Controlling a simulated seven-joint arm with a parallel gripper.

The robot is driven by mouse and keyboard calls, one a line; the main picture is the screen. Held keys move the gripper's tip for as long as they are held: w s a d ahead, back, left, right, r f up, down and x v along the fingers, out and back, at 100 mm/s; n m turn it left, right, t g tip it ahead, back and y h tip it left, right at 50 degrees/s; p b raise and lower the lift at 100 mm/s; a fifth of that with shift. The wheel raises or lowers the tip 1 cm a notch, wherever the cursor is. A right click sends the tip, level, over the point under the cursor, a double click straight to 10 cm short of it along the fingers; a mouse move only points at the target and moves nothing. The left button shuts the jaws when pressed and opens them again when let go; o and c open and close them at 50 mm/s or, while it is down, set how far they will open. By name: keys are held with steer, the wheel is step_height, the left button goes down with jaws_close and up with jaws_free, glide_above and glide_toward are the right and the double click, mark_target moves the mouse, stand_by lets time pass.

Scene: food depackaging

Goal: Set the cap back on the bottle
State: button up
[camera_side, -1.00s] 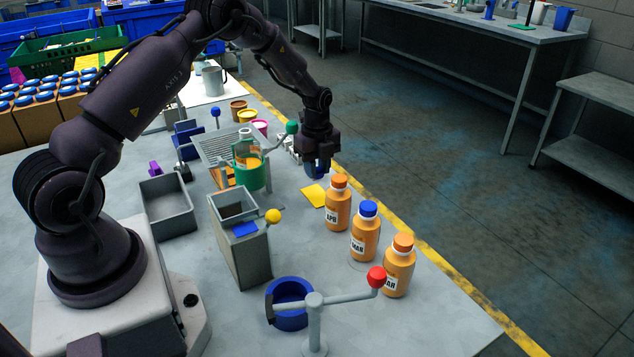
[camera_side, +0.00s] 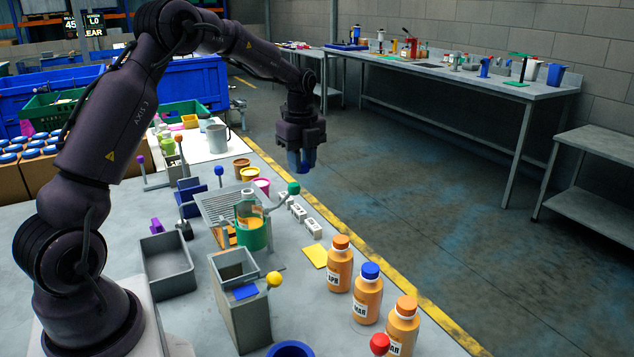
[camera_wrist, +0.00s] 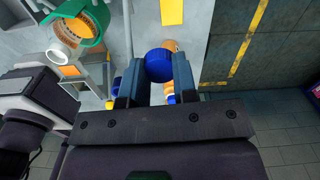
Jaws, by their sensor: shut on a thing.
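My gripper (camera_side: 300,165) hangs in the air beyond the far end of the bottle row. In the wrist view my gripper (camera_wrist: 157,72) is shut on a round blue cap (camera_wrist: 158,65), held between the fingertips. Three orange bottles stand upright near the yellow-striped edge: the far one (camera_side: 340,270) and near one (camera_side: 402,330) wear orange caps, the middle one (camera_side: 367,300) a blue cap. A green holder (camera_side: 252,237) carries a clear vessel with orange contents. In the wrist view an orange item with a pale round opening (camera_wrist: 62,52) shows by the green holder; I cannot tell whether it is a bottle mouth.
A yellow card (camera_side: 314,256) lies beside the bottles. A grey bin (camera_side: 166,268), a grey box with a yellow-knobbed lever (camera_side: 240,310) and a red-knobbed lever (camera_side: 380,344) stand on the table. A green-knobbed lever (camera_side: 293,188) stands below my gripper.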

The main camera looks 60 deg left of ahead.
steer(key=s+a+r+n, duration=0.2)
steer(key=s+r, duration=0.2)
steer(key=s, duration=0.3)
steer(key=n, duration=0.1)
glide_above(248, 196)
steer(key=shift+f, duration=3.2)
steer(key=shift+o, duration=0.4)
steer(key=shift+f, duration=0.3)
steer(key=o, duration=1.5)
